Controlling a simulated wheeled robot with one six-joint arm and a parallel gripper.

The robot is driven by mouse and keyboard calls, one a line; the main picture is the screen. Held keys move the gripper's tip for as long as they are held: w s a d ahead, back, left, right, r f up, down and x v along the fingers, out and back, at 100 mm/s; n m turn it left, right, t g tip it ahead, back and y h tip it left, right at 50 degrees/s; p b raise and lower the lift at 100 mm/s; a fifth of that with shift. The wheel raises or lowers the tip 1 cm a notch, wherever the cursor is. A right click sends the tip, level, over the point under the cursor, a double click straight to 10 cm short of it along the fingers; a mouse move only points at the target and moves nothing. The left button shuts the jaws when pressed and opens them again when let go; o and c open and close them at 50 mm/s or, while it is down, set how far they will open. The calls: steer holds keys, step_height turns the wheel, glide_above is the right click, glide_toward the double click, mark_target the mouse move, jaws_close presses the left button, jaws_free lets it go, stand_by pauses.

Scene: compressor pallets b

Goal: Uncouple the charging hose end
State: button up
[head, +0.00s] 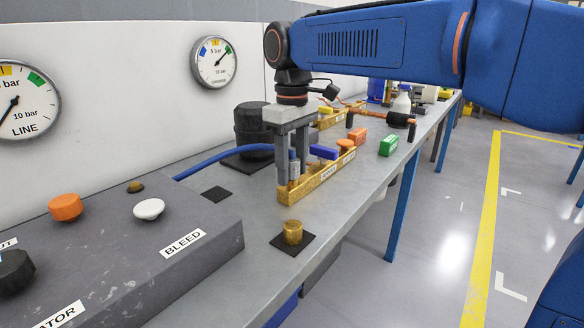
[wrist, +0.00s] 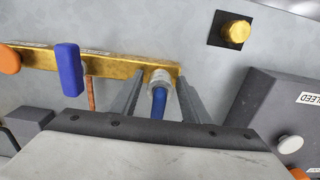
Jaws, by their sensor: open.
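The charging hose end (head: 293,168) is a silver collar on a blue hose, at the near end of the brass manifold (head: 322,178). In the wrist view the silver collar (wrist: 160,78) sits against the brass bar (wrist: 125,66), with the blue hose (wrist: 158,103) running from it under my gripper. My gripper (head: 292,182) points down, its grey fingers on either side of the hose end. In the wrist view my gripper (wrist: 161,76) is open, with a gap beside the collar on each side. The manifold carries a blue handle (head: 322,152) and an orange knob (head: 345,145).
A brass cap (head: 293,232) stands on a black pad right of the manifold's near end. Another black pad (head: 216,194) is bare. The grey BLEED panel (head: 150,240) with knobs fills the near left. A dark compressor (head: 254,128) stands behind.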

mark_target(292, 150)
steer(key=shift+c, duration=0.3)
steer(key=c, duration=0.9)
steer(key=shift+c, duration=0.2)
steer(key=shift+r, duration=0.1)
jaws_close()
steer(key=shift+r, duration=0.55)
steer(key=shift+r, duration=2.55)
